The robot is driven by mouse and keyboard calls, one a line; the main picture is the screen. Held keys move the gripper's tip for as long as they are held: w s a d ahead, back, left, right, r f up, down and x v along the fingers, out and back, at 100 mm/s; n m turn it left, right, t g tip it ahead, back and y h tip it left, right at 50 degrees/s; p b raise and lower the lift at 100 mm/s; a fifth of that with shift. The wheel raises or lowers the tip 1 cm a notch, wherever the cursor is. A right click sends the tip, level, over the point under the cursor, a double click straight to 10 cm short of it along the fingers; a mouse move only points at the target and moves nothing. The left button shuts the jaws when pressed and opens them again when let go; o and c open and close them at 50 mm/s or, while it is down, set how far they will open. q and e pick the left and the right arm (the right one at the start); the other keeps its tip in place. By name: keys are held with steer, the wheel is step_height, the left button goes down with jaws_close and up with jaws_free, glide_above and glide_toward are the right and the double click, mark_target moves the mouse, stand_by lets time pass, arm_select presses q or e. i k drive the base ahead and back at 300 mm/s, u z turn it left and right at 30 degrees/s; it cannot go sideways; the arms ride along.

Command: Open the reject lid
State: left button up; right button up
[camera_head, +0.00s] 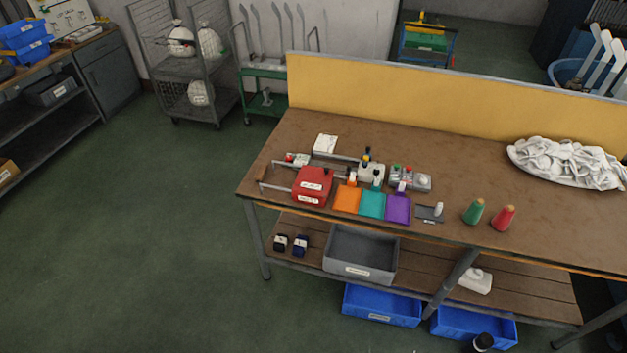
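A red box (312,187) with white labels stands at the left end of the brown workbench (440,165). It may be the reject container, but its label is too small to read. Its top looks covered, and I cannot make out a separate lid edge. Neither of my grippers can be made out in the head view.
Orange (347,199), teal (372,204) and purple (398,208) trays sit right of the red box. A grey bin (361,269) is on the lower shelf. Green floor at left is clear.

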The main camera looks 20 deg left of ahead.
mark_target(311, 179)
steer(key=z, duration=0.05)
steer(key=k, duration=1.15)
steer(key=u, duration=1)
steer(key=i, duration=1.1)
steer(key=z, duration=0.4)
